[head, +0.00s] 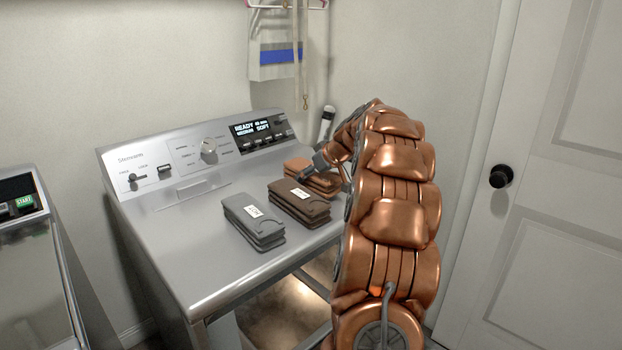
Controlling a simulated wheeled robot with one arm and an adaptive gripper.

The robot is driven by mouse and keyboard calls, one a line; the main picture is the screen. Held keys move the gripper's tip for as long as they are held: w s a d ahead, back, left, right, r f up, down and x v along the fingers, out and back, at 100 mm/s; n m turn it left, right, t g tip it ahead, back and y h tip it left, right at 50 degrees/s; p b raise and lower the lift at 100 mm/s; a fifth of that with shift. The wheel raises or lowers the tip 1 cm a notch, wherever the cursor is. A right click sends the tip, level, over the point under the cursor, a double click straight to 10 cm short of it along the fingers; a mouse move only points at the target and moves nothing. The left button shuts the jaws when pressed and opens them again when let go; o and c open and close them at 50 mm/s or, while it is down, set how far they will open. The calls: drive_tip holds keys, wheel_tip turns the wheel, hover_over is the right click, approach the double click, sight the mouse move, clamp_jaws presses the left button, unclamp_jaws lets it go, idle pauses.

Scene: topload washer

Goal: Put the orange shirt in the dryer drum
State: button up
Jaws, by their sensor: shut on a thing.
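The orange shirt (297,164) is folded on a small stack at the back right of the dryer top. My gripper (319,164) is at this stack, shut on the orange shirt at its right side. My copper-coloured arm hides part of the stack and the dryer's right side. The shirt looks still level with the stack; I cannot tell whether it is lifted. The dryer (190,250) is open at the front, with a warm-lit interior (285,318) below the top edge. The drum itself is mostly out of view.
A grey folded stack (254,222) and a dark brown folded stack (299,203) lie on the dryer top left of my gripper. A control panel (208,150) rises behind. A washer (40,270) stands at left, a door (550,190) at right. The dryer top's left half is clear.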

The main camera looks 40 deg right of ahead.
wheel_tip(320, 180, up, 9)
drive_tip(key=shift+f, duration=0.1)
idle(0.3)
idle(0.4)
drive_tip(key=w+a+f+p, duration=0.1)
drive_tip(key=w+a+p, duration=0.25)
drive_tip(key=a, duration=0.85)
drive_tip(key=w+a+p, duration=0.2)
drive_tip(key=w+a, duration=0.3)
drive_tip(key=a, duration=0.7)
drive_tip(key=s+a+f+p, duration=0.1)
drive_tip(key=s+a, duration=0.1)
drive_tip(key=a, duration=0.4)
drive_tip(key=s+a+f+p, duration=0.1)
drive_tip(key=s+a+p, duration=0.1)
drive_tip(key=a, duration=0.5)
drive_tip(key=s+a+f+p, duration=0.2)
drive_tip(key=s+a, duration=0.1)
drive_tip(key=a, duration=0.3)
drive_tip(key=shift+a, duration=0.15)
drive_tip(key=shift+s+a+f+p, duration=0.15)
drive_tip(key=shift+s+a+p, duration=0.2)
drive_tip(key=shift+s, duration=0.05)
